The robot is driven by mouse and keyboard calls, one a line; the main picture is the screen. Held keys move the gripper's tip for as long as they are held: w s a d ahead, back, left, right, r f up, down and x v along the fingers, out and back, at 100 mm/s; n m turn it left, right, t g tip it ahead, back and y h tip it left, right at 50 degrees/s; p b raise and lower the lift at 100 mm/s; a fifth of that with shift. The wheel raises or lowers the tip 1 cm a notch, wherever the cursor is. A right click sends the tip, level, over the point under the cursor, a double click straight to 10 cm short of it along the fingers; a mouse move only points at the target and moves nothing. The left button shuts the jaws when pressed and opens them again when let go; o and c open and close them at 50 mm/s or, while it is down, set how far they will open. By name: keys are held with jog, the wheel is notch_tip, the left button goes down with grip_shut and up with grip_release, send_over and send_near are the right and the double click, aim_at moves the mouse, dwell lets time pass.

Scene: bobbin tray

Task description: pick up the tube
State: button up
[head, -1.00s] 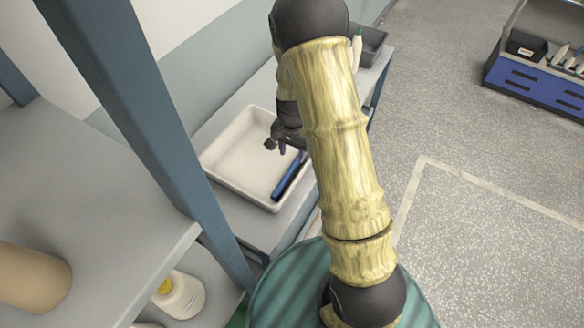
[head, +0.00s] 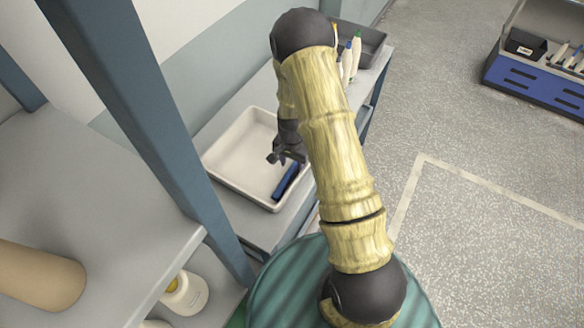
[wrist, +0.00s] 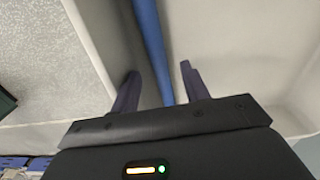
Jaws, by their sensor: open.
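The tube is a long blue cylinder (head: 286,182) lying in the white tray (head: 222,160), near the tray's right wall in the head view. In the wrist view the tube (wrist: 152,45) runs away from me between the two dark fingers. My gripper (wrist: 158,85) is open, with one finger on each side of the tube's line. The tube's near end is hidden behind the gripper body. In the head view my gripper (head: 282,158) is at the tube's upper end. I cannot tell whether either finger touches the tube.
A grey bin (head: 362,45) with several bottles stands at the far end of the bench. A blue post (head: 150,130) and a grey shelf (head: 90,215) with a tan roll (head: 38,275) are at left. A blue rack (head: 540,75) stands across the open floor.

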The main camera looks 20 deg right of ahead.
aim_at(292, 171)
jog(key=shift+f+p, duration=0.3)
jog(key=shift+f, duration=0.9)
grip_shut()
